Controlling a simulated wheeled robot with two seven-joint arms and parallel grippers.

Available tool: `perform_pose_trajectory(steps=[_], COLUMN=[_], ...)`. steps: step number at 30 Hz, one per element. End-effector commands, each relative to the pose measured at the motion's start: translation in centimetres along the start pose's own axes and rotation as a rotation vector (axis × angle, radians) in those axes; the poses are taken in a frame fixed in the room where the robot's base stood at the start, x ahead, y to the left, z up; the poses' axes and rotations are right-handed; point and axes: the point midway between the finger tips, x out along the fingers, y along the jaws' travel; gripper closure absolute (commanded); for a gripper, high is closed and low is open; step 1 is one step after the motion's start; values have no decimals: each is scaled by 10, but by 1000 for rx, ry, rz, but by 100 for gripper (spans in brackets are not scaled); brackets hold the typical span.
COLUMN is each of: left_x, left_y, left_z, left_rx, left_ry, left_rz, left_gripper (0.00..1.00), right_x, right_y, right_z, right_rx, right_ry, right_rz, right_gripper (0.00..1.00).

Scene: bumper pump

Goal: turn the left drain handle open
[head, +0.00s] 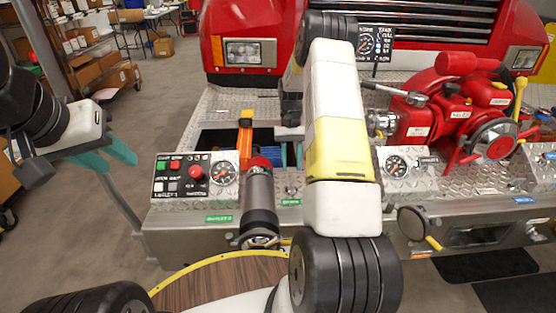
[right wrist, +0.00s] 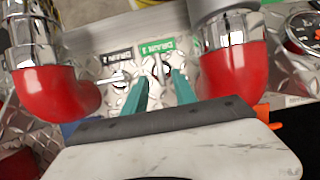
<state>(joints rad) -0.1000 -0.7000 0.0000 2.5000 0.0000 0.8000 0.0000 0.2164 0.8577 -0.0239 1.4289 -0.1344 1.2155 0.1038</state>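In the right wrist view the left drain handle (right wrist: 162,72) is a small silver part beside a green drain label (right wrist: 158,48), partly hidden by my fingers. It also shows small in the head view (head: 291,190). My right gripper (right wrist: 160,80) is open, its teal fingertips on either side of this handle; I cannot tell whether they touch it. A second silver lever (right wrist: 118,79) by a dark label is just left of the fingers. My left gripper (head: 121,153) is open and empty at the left.
Two red pipe elbows (right wrist: 50,92) (right wrist: 235,72) flank my right gripper closely. A control panel with a gauge (head: 195,174) stands left of the large pipe. The red pump (head: 450,110) is at the right. Open floor lies beside my left gripper.

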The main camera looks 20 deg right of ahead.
Motion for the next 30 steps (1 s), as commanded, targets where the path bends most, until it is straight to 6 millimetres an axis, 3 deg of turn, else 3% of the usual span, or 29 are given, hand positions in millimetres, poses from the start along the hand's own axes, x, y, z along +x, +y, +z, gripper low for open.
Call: perform_pose_trajectory(steps=[6,17,20,25,30], left_x=[0,0,0,0,0], left_y=[0,0,0,0,0], left_z=[0,0,0,0,0], left_rx=[0,0,0,0,0], left_ry=[0,0,0,0,0], left_rz=[0,0,0,0,0], left_gripper=[64,64,64,64,64], right_x=[-26,-30,-39,-89,-145], right_y=[0,0,-2,-15,-32], right_z=[-1,0,5,38,97], right_rx=[-1,-1,-6,-39,-90], right_ry=[1,1,19,117,262], right_rz=[1,0,-2,-18,-42], right_gripper=[67,67,67,67,67])
